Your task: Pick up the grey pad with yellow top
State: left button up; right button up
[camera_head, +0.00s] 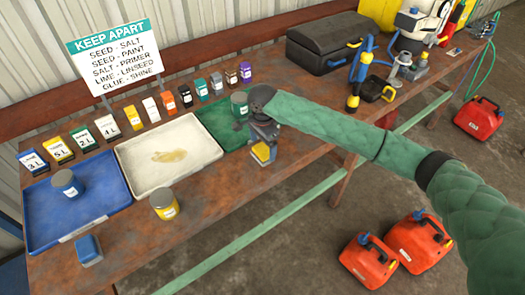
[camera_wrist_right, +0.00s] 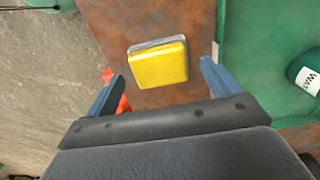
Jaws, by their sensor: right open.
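The grey pad with yellow top (camera_head: 262,152) lies on the brown workbench, just in front of the green tray, under my right gripper. In the right wrist view the pad (camera_wrist_right: 158,64) shows its yellow top and a thin grey edge. My right gripper (camera_head: 264,140) points down over it in the head view. In the right wrist view its blue fingers (camera_wrist_right: 160,82) are open, one on each side of the pad's line, with the pad a little ahead of them. Nothing is between the fingers. My left gripper is not in view.
A green tray (camera_head: 208,112) with a can (camera_head: 240,104) lies beside the pad. A white tray (camera_head: 135,152) and a blue tray (camera_head: 40,212) stand to the left. A yellow can (camera_head: 164,205) and a blue block (camera_head: 88,250) sit near the bench's front edge.

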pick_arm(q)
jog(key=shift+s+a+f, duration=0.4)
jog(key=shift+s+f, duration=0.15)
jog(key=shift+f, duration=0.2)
pick_arm(e)
jog(key=shift+f, duration=1.1)
jog(key=c, duration=0.9)
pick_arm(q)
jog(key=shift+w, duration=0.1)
pick_arm(e)
jog(key=shift+o, duration=0.2)
jog(key=shift+r, duration=0.15)
jog(key=shift+r, duration=0.25)
notch_tip(320, 180, up, 3)
jog(key=shift+r+b, duration=0.1)
jog(key=shift+b, duration=0.85)
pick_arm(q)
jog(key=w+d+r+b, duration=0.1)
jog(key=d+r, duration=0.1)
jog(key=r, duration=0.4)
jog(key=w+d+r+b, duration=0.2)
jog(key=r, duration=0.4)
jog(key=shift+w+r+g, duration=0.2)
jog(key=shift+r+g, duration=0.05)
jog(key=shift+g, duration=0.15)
pick_arm(e)
jog(key=s+d+r, duration=0.3)
jog(key=d+r, duration=0.4)
jog(key=d, duration=0.4)
jog(key=shift+s, duration=0.3)
